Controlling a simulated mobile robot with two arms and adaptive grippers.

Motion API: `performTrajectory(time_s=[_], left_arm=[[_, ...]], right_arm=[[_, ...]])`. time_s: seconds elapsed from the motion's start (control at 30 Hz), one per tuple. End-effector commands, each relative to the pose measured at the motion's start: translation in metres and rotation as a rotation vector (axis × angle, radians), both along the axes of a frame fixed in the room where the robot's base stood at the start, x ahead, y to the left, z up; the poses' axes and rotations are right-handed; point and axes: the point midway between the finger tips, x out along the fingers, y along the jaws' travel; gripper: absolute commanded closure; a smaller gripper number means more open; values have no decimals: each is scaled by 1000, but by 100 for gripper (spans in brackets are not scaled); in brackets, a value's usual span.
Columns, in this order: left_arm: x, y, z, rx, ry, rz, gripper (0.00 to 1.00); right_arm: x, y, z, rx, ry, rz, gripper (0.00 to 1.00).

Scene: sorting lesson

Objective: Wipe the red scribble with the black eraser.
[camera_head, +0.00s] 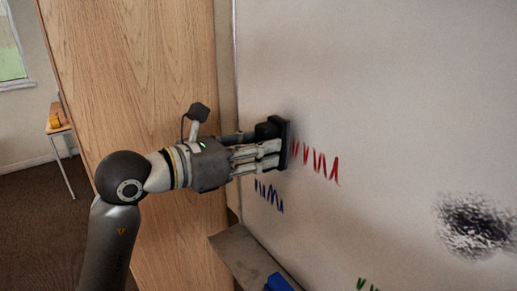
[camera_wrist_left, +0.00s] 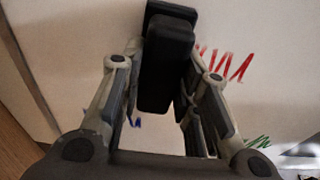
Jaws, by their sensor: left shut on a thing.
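The red scribble (camera_head: 318,162) is on the whiteboard (camera_head: 370,70), right of my left gripper in the head view. It also shows in the left wrist view (camera_wrist_left: 232,68), partly behind the eraser. My left gripper (camera_head: 272,150) is shut on the black eraser (camera_head: 284,143). The eraser is held upright at the left end of the red scribble, against or very close to the board; I cannot tell if it touches. In the left wrist view the eraser (camera_wrist_left: 168,58) stands between the two fingers. My right gripper is not in view.
A blue scribble (camera_head: 269,195) is below the gripper, and a green one (camera_head: 367,286) is at the bottom edge. A black smudge (camera_head: 475,226) is at the right. A ledge (camera_head: 243,254) below the board holds a blue object (camera_head: 279,283). A wooden panel (camera_head: 140,70) stands left.

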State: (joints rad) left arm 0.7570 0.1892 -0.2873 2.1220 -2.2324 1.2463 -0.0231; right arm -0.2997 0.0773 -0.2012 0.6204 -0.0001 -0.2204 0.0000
Motion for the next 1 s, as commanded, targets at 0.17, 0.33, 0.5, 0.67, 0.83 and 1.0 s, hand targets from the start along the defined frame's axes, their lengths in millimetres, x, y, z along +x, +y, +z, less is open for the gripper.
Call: performTrajectory(time_s=[0.17,0.33,0.5,0.67,0.83,1.0], left_arm=[[1,-2,0,0,0,0,89],[3,-5,0,0,0,-1,89],[5,-7,0,-1,0,-1,89],[7,-10,0,-1,0,0,89],[9,-13,0,-1,0,0,89],[10,-14,0,0,0,0,89]], right_arm=[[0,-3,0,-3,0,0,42],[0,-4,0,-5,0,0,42],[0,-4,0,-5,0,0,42],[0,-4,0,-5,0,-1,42],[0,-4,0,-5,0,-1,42],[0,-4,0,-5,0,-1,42]])
